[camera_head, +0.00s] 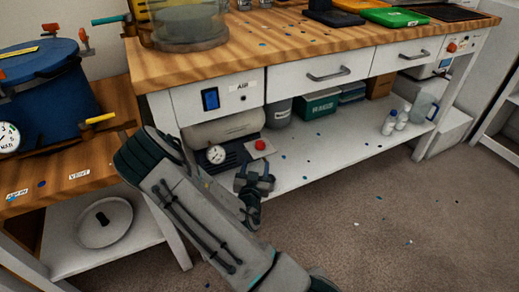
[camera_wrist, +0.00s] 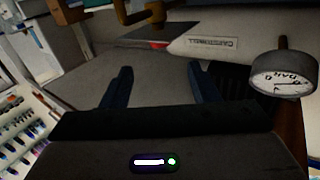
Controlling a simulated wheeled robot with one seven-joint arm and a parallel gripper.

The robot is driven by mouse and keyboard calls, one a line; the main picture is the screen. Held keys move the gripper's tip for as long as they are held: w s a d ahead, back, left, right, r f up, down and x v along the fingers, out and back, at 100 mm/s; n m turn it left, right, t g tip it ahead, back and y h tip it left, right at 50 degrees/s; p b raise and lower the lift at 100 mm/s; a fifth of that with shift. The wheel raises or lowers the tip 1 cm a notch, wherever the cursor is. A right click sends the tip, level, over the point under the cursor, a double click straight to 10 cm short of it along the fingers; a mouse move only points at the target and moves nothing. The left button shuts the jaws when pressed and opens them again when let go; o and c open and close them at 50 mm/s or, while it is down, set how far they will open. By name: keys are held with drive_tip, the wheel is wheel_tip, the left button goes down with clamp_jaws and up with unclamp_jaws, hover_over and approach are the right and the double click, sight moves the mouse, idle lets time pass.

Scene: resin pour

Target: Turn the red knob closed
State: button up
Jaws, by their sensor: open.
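The red knob (camera_head: 260,144) sits on a small pale plate on the lower shelf, beside a round pressure gauge (camera_head: 216,154) and a grey tank. My gripper (camera_head: 255,178) is just in front of and below the knob in the head view, apart from it in the picture. In the wrist view my gripper (camera_wrist: 160,78) has its two dark fingers spread with nothing between them. A small red patch (camera_wrist: 158,45) shows beyond the fingertips; I cannot tell whether it is the knob. The gauge also shows at the right of the wrist view (camera_wrist: 283,82).
The workbench (camera_head: 300,62) overhangs the shelf (camera_head: 345,150). A green box (camera_head: 318,106) and white bottles (camera_head: 389,122) stand farther right on the shelf. A blue pressure pot (camera_head: 45,95) stands on the left table. The shelf's middle is mostly free.

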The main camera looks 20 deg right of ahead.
sight(260, 147)
drive_tip(key=b+x, duration=0.2)
drive_tip(key=x, duration=0.7)
drive_tip(key=shift+w+d, duration=0.2)
drive_tip(key=shift+w, duration=0.1)
drive_tip(key=c, duration=1)
